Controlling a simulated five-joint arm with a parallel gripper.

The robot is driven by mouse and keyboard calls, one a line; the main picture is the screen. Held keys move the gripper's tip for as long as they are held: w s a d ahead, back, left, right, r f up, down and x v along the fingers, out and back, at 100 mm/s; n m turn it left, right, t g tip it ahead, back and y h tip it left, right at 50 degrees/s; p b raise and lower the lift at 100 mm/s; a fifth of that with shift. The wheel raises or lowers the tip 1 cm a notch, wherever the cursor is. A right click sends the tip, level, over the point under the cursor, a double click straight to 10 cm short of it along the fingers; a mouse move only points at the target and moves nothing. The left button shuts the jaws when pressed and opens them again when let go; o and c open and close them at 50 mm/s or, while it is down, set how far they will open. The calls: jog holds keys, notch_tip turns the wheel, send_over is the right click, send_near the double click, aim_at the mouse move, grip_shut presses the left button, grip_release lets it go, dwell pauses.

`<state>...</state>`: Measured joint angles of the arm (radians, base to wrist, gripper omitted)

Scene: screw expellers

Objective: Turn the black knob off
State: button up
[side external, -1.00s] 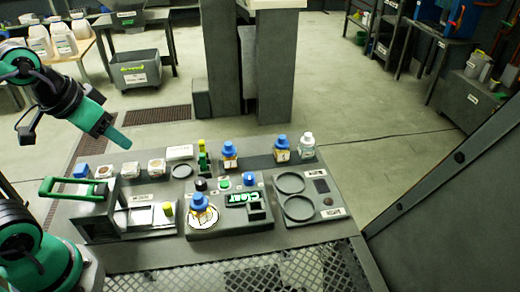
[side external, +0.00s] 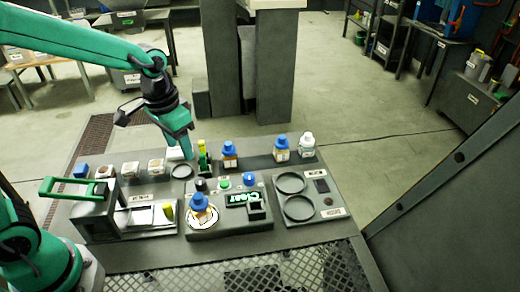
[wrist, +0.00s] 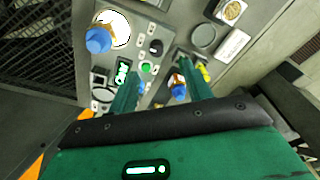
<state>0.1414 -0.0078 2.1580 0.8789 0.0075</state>
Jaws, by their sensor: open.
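The black knob (side external: 201,184) sits on the grey control panel (side external: 228,229), at the left of a row with a green button (side external: 225,184) and a blue knob (side external: 250,179). In the wrist view the black knob (wrist: 156,46) shows beyond my fingertips, with the green button (wrist: 146,67) near it. I cannot read the knob's setting. My gripper (side external: 186,155) hangs above and behind the panel, left of the knob, pointing down and apart from it. In the wrist view my gripper (wrist: 158,70) is open, with nothing held between its fingers.
A blue-capped bottle (side external: 199,214) stands on the panel's round white plate, in front of the knob. A lit green display (side external: 240,199) is beside it. Another blue-capped bottle (side external: 229,158) and a yellow-green item (side external: 203,158) stand close behind the panel. A green-handled device (side external: 92,210) is left.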

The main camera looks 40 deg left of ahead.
jog(key=g, duration=0.1)
send_over(200, 181)
jog(key=f, duration=0.5)
jog(key=shift+d, duration=0.25)
jog(key=shift+s+f, duration=0.1)
jog(key=shift+f, duration=0.05)
jog(key=shift+a+f, duration=0.2)
jog(key=shift+f, duration=3.55)
jog(key=shift+c, duration=0.4)
jog(key=c, duration=0.9)
